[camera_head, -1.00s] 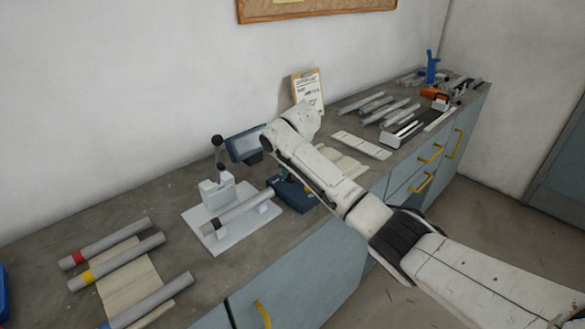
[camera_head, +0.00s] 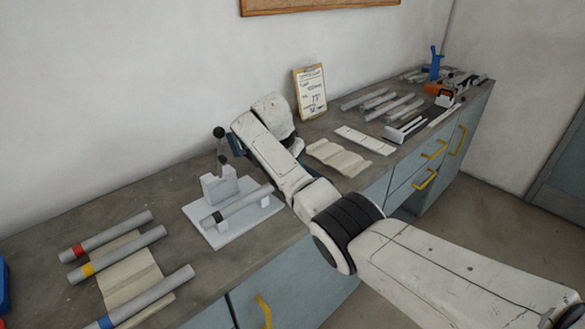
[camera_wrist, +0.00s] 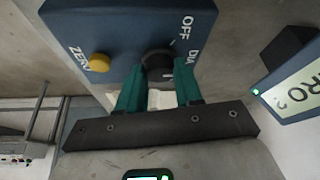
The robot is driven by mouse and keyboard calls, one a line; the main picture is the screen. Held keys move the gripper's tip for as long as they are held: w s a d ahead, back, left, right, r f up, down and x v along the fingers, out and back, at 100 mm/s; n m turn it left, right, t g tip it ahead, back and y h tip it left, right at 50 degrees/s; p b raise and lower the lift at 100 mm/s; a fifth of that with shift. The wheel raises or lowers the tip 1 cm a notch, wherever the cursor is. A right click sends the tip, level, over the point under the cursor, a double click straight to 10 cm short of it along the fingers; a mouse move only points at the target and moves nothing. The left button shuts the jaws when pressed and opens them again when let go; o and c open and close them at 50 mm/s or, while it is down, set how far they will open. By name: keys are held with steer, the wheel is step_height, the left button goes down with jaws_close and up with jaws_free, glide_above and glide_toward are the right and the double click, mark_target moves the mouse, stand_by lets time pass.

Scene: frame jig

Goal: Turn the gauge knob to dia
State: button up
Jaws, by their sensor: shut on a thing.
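In the wrist view, the dark blue gauge box (camera_wrist: 120,30) fills the top, with a yellow button marked ZERO (camera_wrist: 99,63) on the left. The black gauge knob (camera_wrist: 157,62) sits between the teal fingers of my gripper (camera_wrist: 158,77), which is shut on it. The label OFF (camera_wrist: 186,27) is above right of the knob, and DIA (camera_wrist: 193,57) is beside it on the right. Which label the knob points to is unclear.
In the head view, a white stand (camera_head: 218,232) holding a grey bar is left of my arm. Several marked bars (camera_head: 105,237) lie front left.

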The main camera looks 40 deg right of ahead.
steer(key=shift+w+m+b, duration=0.1)
steer(key=shift+m+b, duration=0.2)
steer(key=shift+m, duration=0.2)
steer(key=o, duration=1)
steer(key=shift+g, duration=0.3)
steer(key=shift+o, duration=0.2)
steer(key=b+v, duration=0.1)
steer(key=v, duration=0.9)
steer(key=shift+a+r, duration=0.25)
steer(key=shift+r, duration=0.05)
